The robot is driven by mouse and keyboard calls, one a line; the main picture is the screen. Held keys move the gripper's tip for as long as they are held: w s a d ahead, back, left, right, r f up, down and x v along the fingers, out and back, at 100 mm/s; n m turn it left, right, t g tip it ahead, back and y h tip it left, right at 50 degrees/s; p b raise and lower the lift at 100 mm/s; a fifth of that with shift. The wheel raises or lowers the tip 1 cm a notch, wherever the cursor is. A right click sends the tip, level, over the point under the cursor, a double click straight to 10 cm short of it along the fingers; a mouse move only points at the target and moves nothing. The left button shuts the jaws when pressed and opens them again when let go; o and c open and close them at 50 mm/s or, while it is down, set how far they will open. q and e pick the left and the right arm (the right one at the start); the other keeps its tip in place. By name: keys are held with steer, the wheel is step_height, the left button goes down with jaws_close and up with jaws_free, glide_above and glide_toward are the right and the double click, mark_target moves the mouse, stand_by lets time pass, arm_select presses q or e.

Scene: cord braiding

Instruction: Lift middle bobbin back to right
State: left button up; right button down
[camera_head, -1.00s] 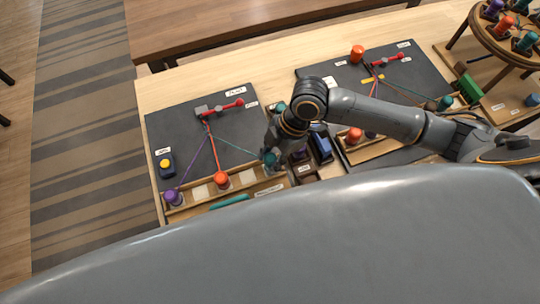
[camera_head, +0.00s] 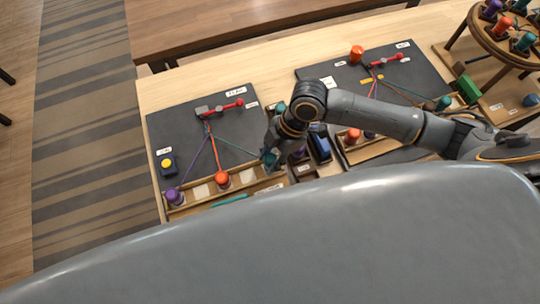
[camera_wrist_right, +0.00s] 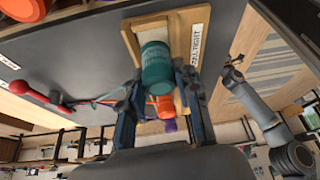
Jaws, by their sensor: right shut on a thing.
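My right gripper (camera_wrist_right: 160,100) is shut on the teal bobbin (camera_wrist_right: 156,68), with a finger on each side of it. In the head view this gripper (camera_head: 271,157) is at the right end of the left board's wooden tray (camera_head: 206,203), and it mostly hides the bobbin. A teal cord (camera_head: 234,147) runs from there to the red clamp arm. The orange bobbin (camera_head: 222,179) stands mid-tray, and the purple bobbin (camera_head: 173,196) stands at its left end. An arm in the wrist view, seemingly my left, ends in a small gripper (camera_wrist_right: 234,70) whose state is unclear.
A dark box with a yellow button (camera_head: 167,164) stands on the left board. A second dark board (camera_head: 345,75) with cords and bobbins is to the right. A round wooden stand (camera_head: 505,45) holds several bobbins. My arm crosses over the table between the boards.

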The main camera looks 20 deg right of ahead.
steer(key=shift+f+b, duration=0.3)
steer(key=shift+f, duration=0.5)
stand_by(0.4)
steer(key=c, duration=0.9)
jaws_free()
steer(key=v, duration=1.2)
